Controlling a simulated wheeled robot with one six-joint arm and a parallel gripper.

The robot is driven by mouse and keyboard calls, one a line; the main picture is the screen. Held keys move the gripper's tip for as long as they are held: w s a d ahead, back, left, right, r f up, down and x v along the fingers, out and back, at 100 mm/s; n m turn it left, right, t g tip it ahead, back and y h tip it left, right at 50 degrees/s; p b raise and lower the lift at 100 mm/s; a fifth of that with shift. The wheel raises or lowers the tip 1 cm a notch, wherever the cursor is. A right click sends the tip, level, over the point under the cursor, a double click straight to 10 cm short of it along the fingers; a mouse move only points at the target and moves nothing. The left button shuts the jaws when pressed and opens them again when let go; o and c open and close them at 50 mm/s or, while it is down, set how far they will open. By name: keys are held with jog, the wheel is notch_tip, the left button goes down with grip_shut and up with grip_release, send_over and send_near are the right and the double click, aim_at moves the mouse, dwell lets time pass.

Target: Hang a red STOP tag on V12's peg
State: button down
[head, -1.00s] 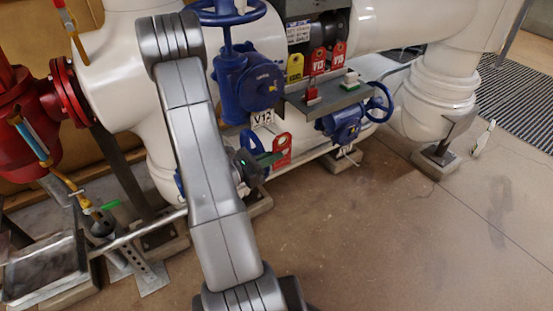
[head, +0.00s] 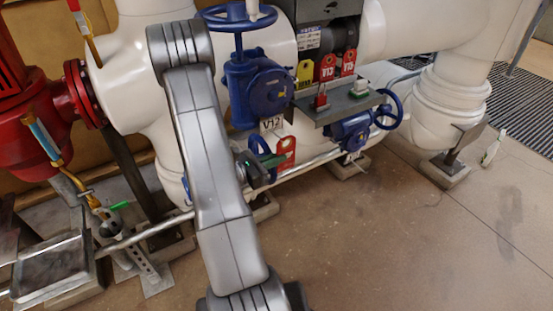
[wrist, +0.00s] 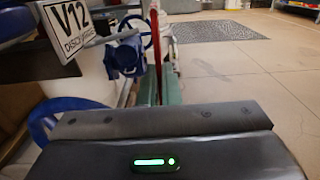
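My gripper (head: 270,160) is shut on a red tag (head: 286,150), which stands upright between the green fingertips. In the wrist view the tag (wrist: 157,45) shows edge-on as a thin red strip. The white V12 plate (head: 271,122) is just above and left of the tag in the head view. In the wrist view the V12 plate (wrist: 68,27) is tilted at upper left, apart from the tag. I cannot make out V12's peg clearly. The lettering on the held tag is too small to read.
A grey shelf (head: 345,108) above right holds a red padlock (head: 321,101) and a green-and-white item. Yellow and red tags, including V13 (head: 325,68), hang behind it. A blue valve (head: 355,130) stands close to the tag's right.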

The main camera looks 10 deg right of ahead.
jog(key=shift+w+a, duration=0.1)
jog(key=shift+w, duration=0.15)
dwell(0.6)
jog(key=shift+w+a, duration=0.15)
jog(key=shift+w, duration=0.3)
jog(key=shift+w+a, duration=0.1)
jog(key=shift+w, duration=0.15)
jog(key=shift+w+a, duration=0.25)
jog(key=shift+w, duration=0.45)
jog(key=shift+w+a+f+b, duration=0.2)
jog(key=shift+w+f+b, duration=0.2)
jog(key=shift+w+f, duration=0.15)
dwell(1.2)
jog(key=c, duration=1.6)
grip_release()
jog(key=shift+s, duration=0.1)
jog(key=shift+o, duration=0.2)
